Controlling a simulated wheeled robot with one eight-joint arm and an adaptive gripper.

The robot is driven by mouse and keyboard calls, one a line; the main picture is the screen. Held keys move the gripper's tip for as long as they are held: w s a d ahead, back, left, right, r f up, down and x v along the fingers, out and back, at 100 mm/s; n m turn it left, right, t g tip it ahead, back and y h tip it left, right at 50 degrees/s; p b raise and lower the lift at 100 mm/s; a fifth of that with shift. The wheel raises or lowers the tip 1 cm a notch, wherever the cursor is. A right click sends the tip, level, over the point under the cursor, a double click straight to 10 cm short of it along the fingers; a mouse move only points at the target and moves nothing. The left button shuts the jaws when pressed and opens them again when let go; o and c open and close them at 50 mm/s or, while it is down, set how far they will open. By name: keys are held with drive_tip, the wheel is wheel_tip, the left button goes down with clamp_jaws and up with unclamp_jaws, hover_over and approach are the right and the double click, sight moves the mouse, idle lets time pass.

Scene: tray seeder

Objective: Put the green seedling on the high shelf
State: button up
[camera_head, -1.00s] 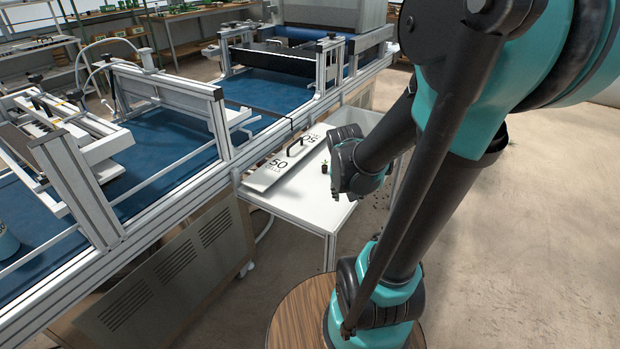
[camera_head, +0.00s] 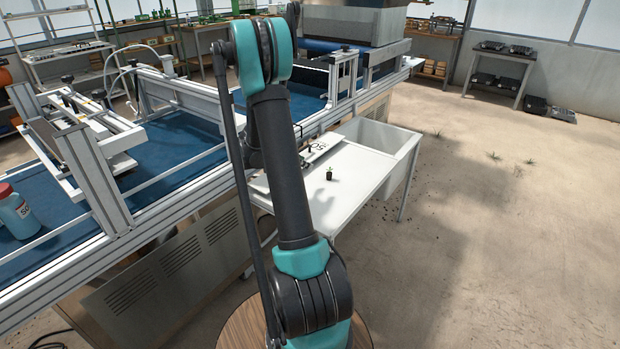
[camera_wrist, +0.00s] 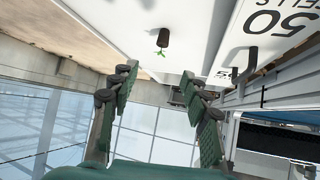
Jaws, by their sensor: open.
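The green seedling is a small plant in a dark plug (camera_head: 329,174), standing upright on the white side table (camera_head: 350,184). In the wrist view the seedling (camera_wrist: 162,40) shows upside down, beyond the fingertips and between their lines. My gripper (camera_wrist: 160,82) is open and empty, with a clear gap to the seedling. In the head view my own arm hides the gripper. Shelving racks (camera_head: 205,38) stand at the back; I cannot tell which one is the high shelf.
White plates marked 50 (camera_wrist: 268,25) lie on the table beside the seedling. The seeding line with its blue belt (camera_head: 180,130) runs along the left. A blue bottle (camera_head: 17,212) stands on it. A white basin (camera_head: 380,137) adjoins the table.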

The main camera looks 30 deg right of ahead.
sight(329, 173)
drive_tip(key=x, duration=1.7)
drive_tip(key=shift+w+f, duration=0.15)
drive_tip(key=shift+f, duration=0.1)
drive_tip(key=shift+c, duration=0.6)
drive_tip(key=c, duration=0.9)
drive_tip(key=shift+c, duration=0.3)
drive_tip(key=shift+r, duration=0.15)
